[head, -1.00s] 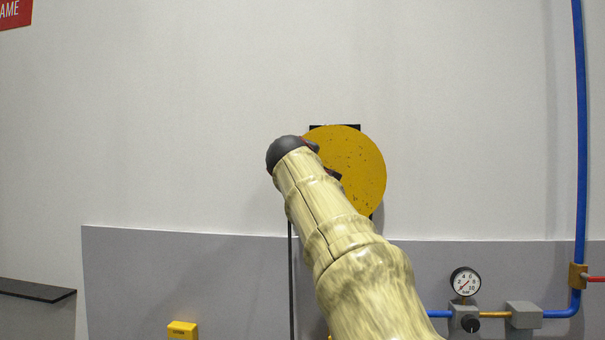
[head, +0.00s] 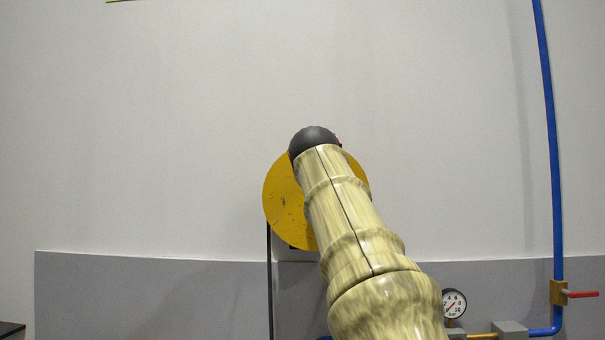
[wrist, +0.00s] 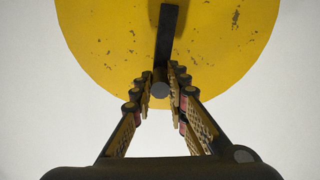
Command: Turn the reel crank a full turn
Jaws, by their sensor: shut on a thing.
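The reel is a round yellow disc (head: 284,205) with worn spots, mounted at the wall; it also fills the top of the wrist view (wrist: 110,45). Its dark crank arm (wrist: 166,35) runs from the top of the wrist view down to a round grey handle (wrist: 160,90) near the disc's rim. My gripper (wrist: 160,88) has its fingers on both sides of this handle and is shut on it. In the head view my arm and its dark wrist end cover the crank, the handle and the fingers, in front of the disc's upper right part.
A dark strap or post (head: 270,285) runs down from the disc's left edge. A blue pipe (head: 550,150) with a red-handled valve (head: 582,294) and a pressure gauge (head: 454,303) are at the right. The wall around the disc is bare.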

